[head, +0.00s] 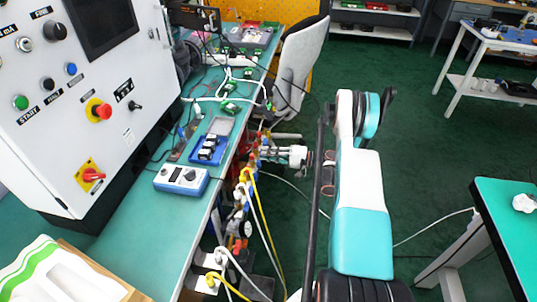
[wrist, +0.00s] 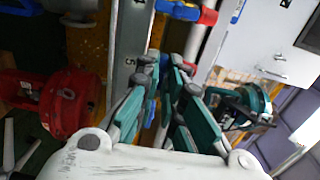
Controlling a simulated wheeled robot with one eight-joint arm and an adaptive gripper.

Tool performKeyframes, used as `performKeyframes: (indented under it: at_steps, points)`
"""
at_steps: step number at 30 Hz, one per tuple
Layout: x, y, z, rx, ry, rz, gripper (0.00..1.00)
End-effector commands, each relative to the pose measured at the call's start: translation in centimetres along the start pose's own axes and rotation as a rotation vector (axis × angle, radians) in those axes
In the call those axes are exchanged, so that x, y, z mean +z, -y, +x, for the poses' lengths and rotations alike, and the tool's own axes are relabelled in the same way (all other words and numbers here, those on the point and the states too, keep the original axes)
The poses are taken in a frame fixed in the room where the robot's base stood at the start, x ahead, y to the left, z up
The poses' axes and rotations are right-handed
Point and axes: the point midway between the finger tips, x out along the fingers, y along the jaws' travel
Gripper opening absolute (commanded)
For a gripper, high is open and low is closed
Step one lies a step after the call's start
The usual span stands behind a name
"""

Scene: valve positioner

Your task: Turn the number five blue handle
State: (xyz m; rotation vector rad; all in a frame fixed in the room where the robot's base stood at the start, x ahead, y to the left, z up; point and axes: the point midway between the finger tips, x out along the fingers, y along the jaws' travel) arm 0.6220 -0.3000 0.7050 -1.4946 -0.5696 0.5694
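In the wrist view a grey plate (wrist: 128,60) carries a "5" and, above it, a "4". Just right of the "5", a blue piece (wrist: 152,110), likely the number five blue handle, shows partly between the teal finger pads; most of it is hidden. My gripper (wrist: 164,66) has its fingers apart on either side of it; I cannot tell whether they touch it. Near the "4", a blue handle (wrist: 177,9) sits by a red fitting. In the head view my gripper (head: 268,152) is at the pipes beside the bench; the number five handle cannot be made out there.
The green bench (head: 140,222) with a white control cabinet (head: 110,85) stands left of my arm. Yellow and white hoses (head: 262,215) hang below the pipes. A red round part (wrist: 70,104) is left of the plate in the wrist view. Open green floor lies right of my arm.

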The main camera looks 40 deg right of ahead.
Motion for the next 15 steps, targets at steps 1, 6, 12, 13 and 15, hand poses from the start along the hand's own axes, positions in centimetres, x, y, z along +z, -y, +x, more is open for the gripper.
performKeyframes:
  at_steps: [1,6,12,13,15]
  points:
    - [0.0,-0.02,-0.02,0.0,0.0,0.0,0.0]
    - [0.0,-0.03,-0.03,0.001,0.0,0.002,0.0]
    - [0.01,-0.04,-0.03,0.001,0.0,0.039,0.0]
    - [0.01,-0.05,-0.03,0.001,0.0,0.05,0.0]
    - [0.01,-0.05,-0.04,0.001,0.0,0.083,0.0]
